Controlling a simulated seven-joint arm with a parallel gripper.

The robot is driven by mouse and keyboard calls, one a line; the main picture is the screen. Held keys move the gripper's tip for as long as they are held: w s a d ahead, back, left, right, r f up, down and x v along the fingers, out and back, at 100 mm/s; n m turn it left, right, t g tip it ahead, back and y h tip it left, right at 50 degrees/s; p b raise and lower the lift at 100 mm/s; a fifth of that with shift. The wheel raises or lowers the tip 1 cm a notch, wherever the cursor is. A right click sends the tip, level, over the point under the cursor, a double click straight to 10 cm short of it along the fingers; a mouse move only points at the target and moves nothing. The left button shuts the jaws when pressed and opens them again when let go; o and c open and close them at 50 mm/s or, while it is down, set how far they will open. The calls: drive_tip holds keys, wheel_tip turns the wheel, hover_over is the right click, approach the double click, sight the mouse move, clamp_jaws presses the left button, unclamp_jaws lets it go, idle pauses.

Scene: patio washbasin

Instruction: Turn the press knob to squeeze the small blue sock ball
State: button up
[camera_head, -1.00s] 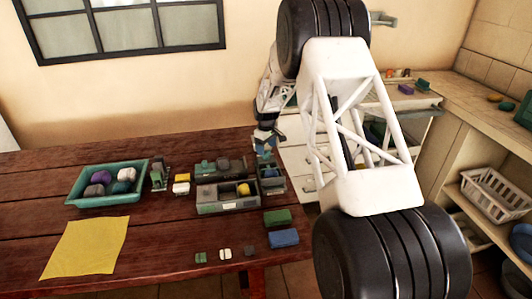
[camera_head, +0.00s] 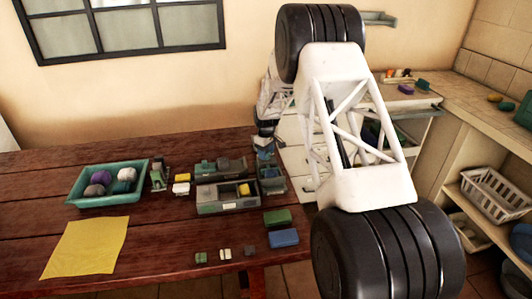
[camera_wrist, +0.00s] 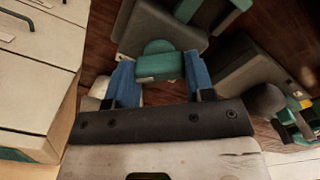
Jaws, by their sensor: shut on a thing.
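My gripper (camera_head: 264,150) is at the right end of the table, low over the grey-green press (camera_head: 272,186). In the wrist view, its two blue fingers close on the teal press knob (camera_wrist: 158,66) from either side. The gripper (camera_wrist: 159,78) is shut on this knob. Part of the press's dark body shows beyond the knob in the wrist view. I cannot make out a small blue sock ball inside the press.
A grey two-part device (camera_head: 212,209) with a yellow item stands left of the press. Green (camera_head: 277,217) and blue blocks (camera_head: 284,238) lie in front. A yellow cloth (camera_head: 85,248) lies at the left front. White drawers (camera_head: 297,160) stand right of the table.

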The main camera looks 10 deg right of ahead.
drive_tip(key=shift+m, duration=1.2)
drive_tip(key=o, duration=0.9)
drive_tip(key=shift+r, duration=0.1)
drive_tip(key=shift+r, duration=3.85)
